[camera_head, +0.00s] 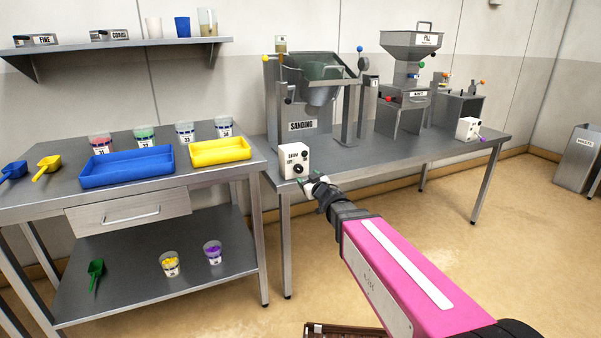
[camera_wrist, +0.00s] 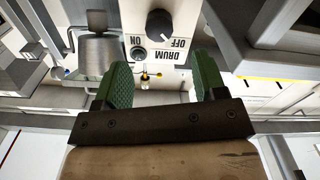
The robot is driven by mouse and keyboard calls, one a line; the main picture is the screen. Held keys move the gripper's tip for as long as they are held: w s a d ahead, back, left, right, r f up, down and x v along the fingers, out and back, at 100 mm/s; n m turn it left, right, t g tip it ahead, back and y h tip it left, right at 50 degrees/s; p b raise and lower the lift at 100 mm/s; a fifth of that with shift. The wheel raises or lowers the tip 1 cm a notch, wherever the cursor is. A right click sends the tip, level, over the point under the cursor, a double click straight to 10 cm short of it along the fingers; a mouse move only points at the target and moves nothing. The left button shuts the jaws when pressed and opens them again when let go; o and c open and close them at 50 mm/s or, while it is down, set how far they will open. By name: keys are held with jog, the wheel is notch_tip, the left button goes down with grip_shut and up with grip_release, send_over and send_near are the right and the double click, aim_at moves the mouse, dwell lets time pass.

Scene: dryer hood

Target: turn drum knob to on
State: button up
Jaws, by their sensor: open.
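The white drum control box (camera_head: 288,162) stands at the front left corner of the right table. Its dark round drum knob (camera_head: 298,169) is on the front face. In the wrist view the box appears upside down, with the drum knob (camera_wrist: 160,25) near the top and the words DRUM, ON and OFF below it.
A hopper machine (camera_head: 402,112) and another white box (camera_head: 467,128) are farther right on the table. The left table holds a blue tray (camera_head: 127,178) and a yellow tray (camera_head: 219,159).

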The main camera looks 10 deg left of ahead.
aim_at(300, 170)
jog(key=x, duration=0.7)
jog(key=shift+w+a, duration=0.1)
jog(key=shift+w, duration=0.25)
jog(key=c, duration=0.9)
